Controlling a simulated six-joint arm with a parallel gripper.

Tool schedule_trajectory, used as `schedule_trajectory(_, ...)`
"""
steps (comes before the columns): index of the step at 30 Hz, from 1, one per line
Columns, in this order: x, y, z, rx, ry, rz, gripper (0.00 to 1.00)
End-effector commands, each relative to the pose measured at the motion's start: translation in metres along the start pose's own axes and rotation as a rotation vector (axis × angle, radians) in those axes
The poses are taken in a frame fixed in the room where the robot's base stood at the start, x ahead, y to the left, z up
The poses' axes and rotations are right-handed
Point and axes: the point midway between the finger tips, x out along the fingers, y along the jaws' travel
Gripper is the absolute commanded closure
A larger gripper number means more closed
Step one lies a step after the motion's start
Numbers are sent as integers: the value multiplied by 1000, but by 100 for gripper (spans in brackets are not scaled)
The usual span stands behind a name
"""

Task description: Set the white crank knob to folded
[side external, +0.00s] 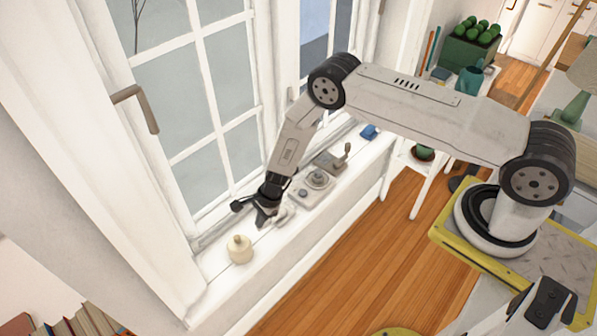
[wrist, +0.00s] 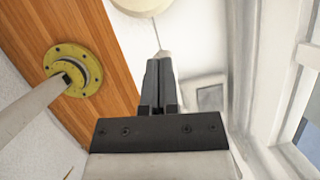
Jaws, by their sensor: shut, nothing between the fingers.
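My gripper (side external: 262,217) is low over the white window sill, with its fingers shut and empty. In the wrist view my gripper (wrist: 158,62) points toward the top of the picture, its two dark fingers together. A small white piece (side external: 283,214) sits on the sill just right of the gripper and is partly hidden by it. It may be the white crank knob, but its handle and whether it is folded cannot be made out.
A cream round object with a small top (side external: 239,250) stands on the sill left of the gripper. Right of it are a plate with a grey dial (side external: 317,180), a grey crank-like fitting (side external: 338,160) and a blue item (side external: 370,131). The window frame (side external: 205,75) rises close behind.

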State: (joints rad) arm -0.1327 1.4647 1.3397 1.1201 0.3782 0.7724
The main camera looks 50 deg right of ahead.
Motion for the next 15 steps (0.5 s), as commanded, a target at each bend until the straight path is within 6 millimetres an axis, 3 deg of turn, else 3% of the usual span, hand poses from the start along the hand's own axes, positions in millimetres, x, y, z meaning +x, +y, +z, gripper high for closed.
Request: schedule_trajectory(15,-13,-1,5,0,0,0,100)
